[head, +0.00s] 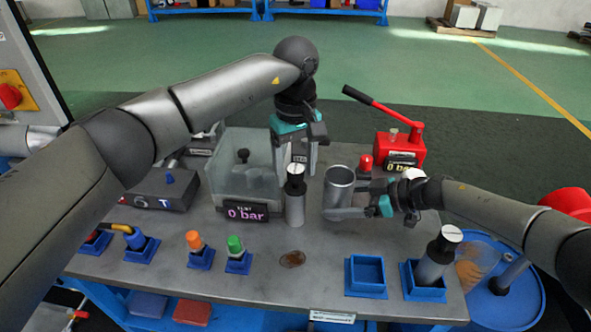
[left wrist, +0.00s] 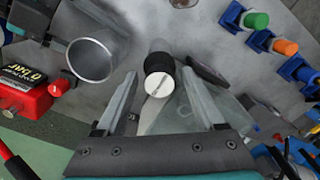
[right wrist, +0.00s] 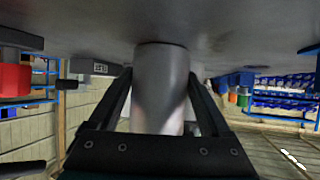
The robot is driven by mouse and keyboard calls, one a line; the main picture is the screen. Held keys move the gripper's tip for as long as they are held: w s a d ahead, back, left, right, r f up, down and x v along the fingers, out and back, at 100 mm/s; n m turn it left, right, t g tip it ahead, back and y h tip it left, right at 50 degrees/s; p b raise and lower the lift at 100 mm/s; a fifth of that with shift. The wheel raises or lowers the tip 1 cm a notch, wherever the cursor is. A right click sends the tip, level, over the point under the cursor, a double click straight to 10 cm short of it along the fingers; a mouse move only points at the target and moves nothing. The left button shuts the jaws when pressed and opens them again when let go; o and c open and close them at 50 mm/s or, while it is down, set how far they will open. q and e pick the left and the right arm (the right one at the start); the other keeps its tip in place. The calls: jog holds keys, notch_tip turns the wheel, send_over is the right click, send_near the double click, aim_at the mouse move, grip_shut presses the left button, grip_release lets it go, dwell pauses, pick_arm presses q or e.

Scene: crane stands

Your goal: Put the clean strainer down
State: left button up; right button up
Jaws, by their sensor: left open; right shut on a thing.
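A slim grey cylinder (head: 295,208) with a black collar and white slotted top, seemingly a strainer, stands upright on the grey bench. My left gripper (head: 296,168) is open just behind it; in the left wrist view the strainer's top (left wrist: 159,84) shows between the spread fingertips. My right gripper (head: 347,200) is shut on a hollow metal cup (head: 339,178), open end up, right of the strainer. The cup also fills the middle of the right wrist view (right wrist: 160,90). A similar capped cylinder (head: 433,268) stands in a blue holder (head: 424,294) at right. I cannot tell which is clean.
An empty blue holder (head: 366,292) is at the front right. A clear box (head: 240,182) with a "0 bar" display (head: 246,213) stands left of the strainer. A red hand pump (head: 400,150) is behind the cup. A brown stain (head: 292,259) marks the clear front bench.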

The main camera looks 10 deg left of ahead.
pick_arm(q)
notch_tip(320, 180, up, 11)
jog(key=shift+o, duration=0.5)
jog(key=shift+r, duration=0.25)
jog(key=f, duration=0.4)
jog(key=d+f, duration=0.1)
jog(key=f, duration=0.1)
jog(key=shift+a+f, duration=0.25)
jog(key=shift+f, duration=1.3)
jog(key=shift+a+f, duration=0.2)
jog(key=shift+f, duration=1.3)
jog(key=shift+c, duration=0.2)
grip_shut()
